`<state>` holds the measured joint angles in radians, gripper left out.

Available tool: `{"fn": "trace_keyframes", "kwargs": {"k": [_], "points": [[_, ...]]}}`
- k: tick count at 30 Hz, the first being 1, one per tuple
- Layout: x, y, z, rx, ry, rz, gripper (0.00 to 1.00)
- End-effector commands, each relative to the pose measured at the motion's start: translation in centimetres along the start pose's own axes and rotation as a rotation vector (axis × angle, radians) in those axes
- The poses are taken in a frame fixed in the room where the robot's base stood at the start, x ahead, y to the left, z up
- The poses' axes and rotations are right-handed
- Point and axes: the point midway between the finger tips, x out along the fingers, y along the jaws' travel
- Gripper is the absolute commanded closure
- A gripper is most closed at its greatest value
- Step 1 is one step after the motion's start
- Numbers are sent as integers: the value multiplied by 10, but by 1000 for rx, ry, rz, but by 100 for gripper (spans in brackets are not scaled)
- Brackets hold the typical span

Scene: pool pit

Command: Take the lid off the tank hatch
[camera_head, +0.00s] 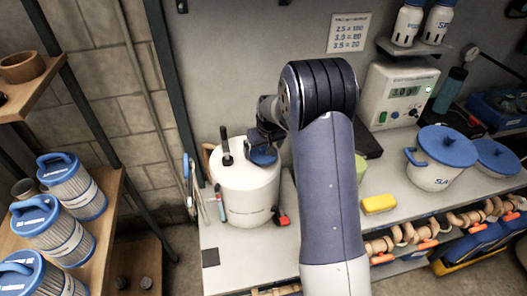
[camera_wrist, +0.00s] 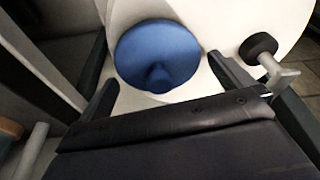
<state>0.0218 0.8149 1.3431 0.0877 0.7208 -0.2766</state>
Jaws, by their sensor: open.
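The tank is a white cylinder (camera_head: 245,192) standing on the grey bench. Its blue round lid (camera_head: 263,157) sits on the top, partly hidden by my gripper (camera_head: 263,135). In the wrist view the blue lid (camera_wrist: 150,45) has a raised knob at its near side and rests on the white tank top (camera_wrist: 205,12). My gripper (camera_wrist: 163,72) is open, with one dark finger on each side of the lid. I cannot tell whether the fingers touch it. The hatch opening is hidden under the lid.
A black-knobbed valve (camera_wrist: 258,46) stands on the tank top close to the right finger. A white meter (camera_head: 398,95), a yellow sponge (camera_head: 379,204) and a blue-lidded pot (camera_head: 435,175) are to the right. Filter cartridges (camera_head: 52,230) stand on a shelf at left.

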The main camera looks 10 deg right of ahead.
Motion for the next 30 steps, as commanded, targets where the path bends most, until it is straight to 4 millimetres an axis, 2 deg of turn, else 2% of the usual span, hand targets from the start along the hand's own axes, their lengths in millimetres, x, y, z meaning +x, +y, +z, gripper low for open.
{"fn": "trace_keyframes", "kwargs": {"k": [2,15,23,26,30], "points": [[0,0,0,0,0,0,0],[-1,0,0,0,0,0,35],[-3,0,-1,0,1,0,36],[-12,0,-4,0,5,1,36],[-38,0,-12,-1,7,1,36]]}}
